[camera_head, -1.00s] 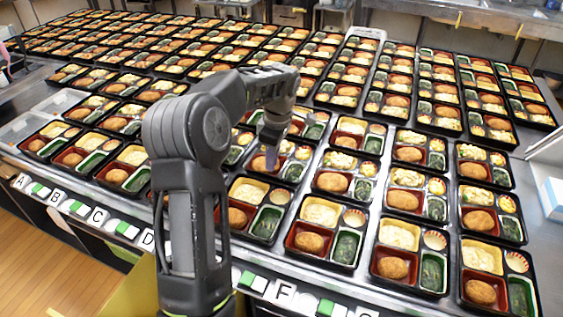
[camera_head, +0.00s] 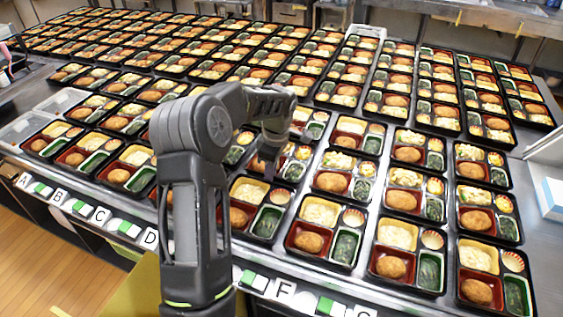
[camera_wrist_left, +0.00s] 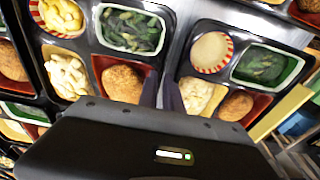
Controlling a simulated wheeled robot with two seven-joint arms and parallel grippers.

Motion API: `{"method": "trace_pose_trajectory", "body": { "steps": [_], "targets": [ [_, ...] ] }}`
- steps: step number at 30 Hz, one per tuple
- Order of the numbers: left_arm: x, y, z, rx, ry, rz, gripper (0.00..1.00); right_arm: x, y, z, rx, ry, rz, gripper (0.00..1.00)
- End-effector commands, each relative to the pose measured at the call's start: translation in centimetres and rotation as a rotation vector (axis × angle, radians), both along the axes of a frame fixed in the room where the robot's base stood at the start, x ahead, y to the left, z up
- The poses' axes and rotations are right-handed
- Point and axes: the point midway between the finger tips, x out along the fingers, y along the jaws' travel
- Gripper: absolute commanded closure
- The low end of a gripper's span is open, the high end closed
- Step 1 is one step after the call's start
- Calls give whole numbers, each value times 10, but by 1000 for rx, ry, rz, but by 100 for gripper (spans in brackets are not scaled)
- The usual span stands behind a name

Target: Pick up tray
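Black bento trays with red, green and yellow compartments stand in rows on the counter. My left gripper (camera_head: 268,170) points down among the front rows in the head view, over trays such as this one (camera_head: 257,236) nearer the front. In the left wrist view, its two dark fingers (camera_wrist_left: 162,92) are a little apart, above the narrow gap between one tray (camera_wrist_left: 168,14) on the left and another tray (camera_wrist_left: 186,62) on the right. I see nothing held between them. Whether the fingertips touch a rim cannot be told. My right gripper is not in view.
The metal counter (camera_head: 535,210) is densely filled with trays, with narrow gaps between them. Letter labels such as F (camera_head: 284,291) line the front edge. A white-and-blue box (camera_head: 552,198) sits at the right edge. Clear containers (camera_head: 60,101) lie at the left.

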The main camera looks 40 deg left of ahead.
Motion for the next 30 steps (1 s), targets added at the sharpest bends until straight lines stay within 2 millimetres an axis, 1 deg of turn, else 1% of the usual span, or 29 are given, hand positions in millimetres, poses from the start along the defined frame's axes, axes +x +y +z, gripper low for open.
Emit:
{"method": "trace_pose_trajectory", "body": {
  "steps": [7, 8, 11, 30],
  "targets": [
    [0, 0, 0, 0, 0, 0, 91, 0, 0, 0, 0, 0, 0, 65],
    [0, 0, 0, 0, 0, 0, 92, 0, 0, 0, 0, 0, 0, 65],
    [0, 0, 0, 0, 0, 0, 100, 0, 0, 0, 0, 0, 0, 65],
    [0, 0, 1, 0, 0, 0, 100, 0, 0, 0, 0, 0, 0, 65]
  ]
}}
